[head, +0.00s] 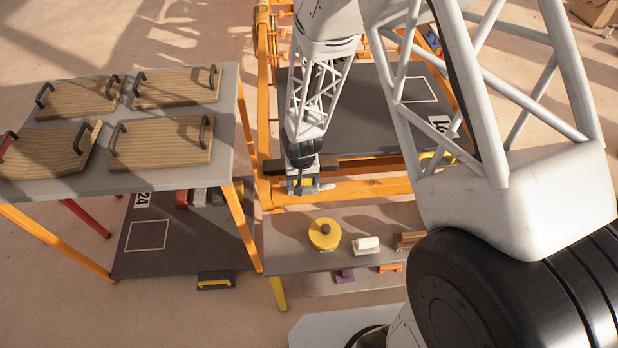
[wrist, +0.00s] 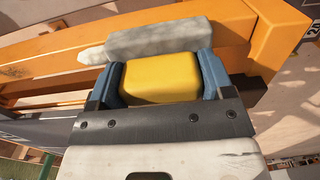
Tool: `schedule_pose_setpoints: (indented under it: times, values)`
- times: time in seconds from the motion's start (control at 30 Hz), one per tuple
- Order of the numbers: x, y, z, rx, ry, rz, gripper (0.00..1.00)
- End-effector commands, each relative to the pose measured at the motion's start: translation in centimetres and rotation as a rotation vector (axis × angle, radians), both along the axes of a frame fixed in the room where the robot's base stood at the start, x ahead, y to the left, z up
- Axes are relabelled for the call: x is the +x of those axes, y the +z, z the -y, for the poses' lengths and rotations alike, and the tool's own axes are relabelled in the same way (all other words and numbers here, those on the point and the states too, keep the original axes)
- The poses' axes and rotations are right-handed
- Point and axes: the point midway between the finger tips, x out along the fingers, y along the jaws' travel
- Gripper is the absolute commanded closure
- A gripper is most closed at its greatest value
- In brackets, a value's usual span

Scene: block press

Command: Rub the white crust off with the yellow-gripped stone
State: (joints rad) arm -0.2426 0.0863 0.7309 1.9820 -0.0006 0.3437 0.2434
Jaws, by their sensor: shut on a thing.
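My gripper (wrist: 160,85) is shut on the yellow grip (wrist: 158,83) of the stone, with a blue finger on each side. The grey stone (wrist: 168,38) lies along the orange beam (wrist: 60,70) in the wrist view; I cannot tell whether it touches the beam. A pale patch of white crust (wrist: 91,56) shows on the beam just past the stone's left end. In the head view my gripper (head: 303,184) is at the near orange beam (head: 375,187), and the white crust (head: 327,186) shows just right of it. Any crust under the stone is hidden.
A low grey bench (head: 290,258) in front holds a round yellow thing (head: 324,234), a white block (head: 366,244) and a brown block (head: 408,240). A table (head: 225,125) at left carries several wooden boards with handles. A dark panel (head: 375,105) lies behind the beam.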

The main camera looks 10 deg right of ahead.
Motion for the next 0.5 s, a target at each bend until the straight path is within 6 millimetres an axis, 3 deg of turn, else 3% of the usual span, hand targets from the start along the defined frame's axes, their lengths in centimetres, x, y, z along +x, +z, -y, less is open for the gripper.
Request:
schedule_pose_setpoints:
  times: [0.03,0.13,0.5]
  values:
    - [0.0,0.7,-0.4,0.001,0.001,0.003,0.64]
    - [-0.1,0.1,-1.0,0.0,0.001,-0.001,0.64]
    - [0.0,-0.1,1.7,0.0,-0.002,0.0,0.63]
